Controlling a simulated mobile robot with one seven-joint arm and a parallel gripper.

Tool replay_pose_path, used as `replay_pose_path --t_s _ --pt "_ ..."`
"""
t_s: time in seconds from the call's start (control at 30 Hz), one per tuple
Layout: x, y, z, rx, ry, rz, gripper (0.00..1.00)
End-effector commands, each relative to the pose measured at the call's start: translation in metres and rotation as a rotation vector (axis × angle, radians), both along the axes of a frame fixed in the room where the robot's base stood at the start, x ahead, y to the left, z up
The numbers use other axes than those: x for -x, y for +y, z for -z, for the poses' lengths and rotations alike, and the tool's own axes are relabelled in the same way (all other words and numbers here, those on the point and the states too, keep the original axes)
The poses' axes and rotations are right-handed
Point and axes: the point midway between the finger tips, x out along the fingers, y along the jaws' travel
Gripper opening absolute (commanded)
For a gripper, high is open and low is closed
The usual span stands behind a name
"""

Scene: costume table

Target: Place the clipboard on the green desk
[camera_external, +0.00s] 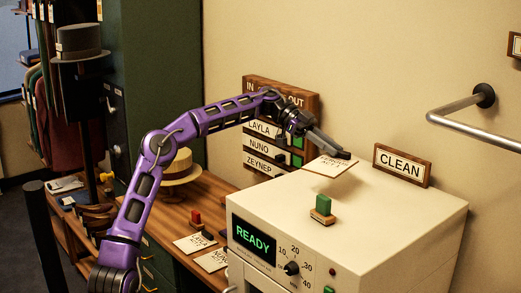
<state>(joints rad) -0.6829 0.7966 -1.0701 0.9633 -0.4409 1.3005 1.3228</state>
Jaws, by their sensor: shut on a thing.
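My gripper (343,155) is shut on the edge of a flat cream board (330,168) with printed lettering and a brown edge. It looks like the clipboard, though no clip shows. It is held nearly level above the top of the white machine, apart from it. The desk (222,189) at the left of the machine has a brown wooden top and dark green drawer fronts below. My arm hides part of the desk.
The white machine (420,210) shows READY and carries a green-handled stamp (323,210) and a CLEAN sign (402,165). On the desk are lettered cards (194,242), a red stamp (196,218) and a straw hat (181,168). A name board (262,131) stands behind.

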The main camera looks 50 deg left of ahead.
Motion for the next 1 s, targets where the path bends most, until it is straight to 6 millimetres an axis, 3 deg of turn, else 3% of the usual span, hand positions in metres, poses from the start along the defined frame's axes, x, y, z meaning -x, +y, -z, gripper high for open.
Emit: replay_pose_path --t_s 0.13,0.37,0.77,1.0 --pt "-0.014 -0.001 -0.002 0.001 0.001 0.0 0.0" --pt "-0.022 0.0 -0.001 0.001 0.0 0.0 0.0" --pt "-0.022 0.0 0.0 0.001 0.0 0.0 0.0" --pt "-0.012 0.0 0.002 -0.001 -0.001 -0.001 0.0"
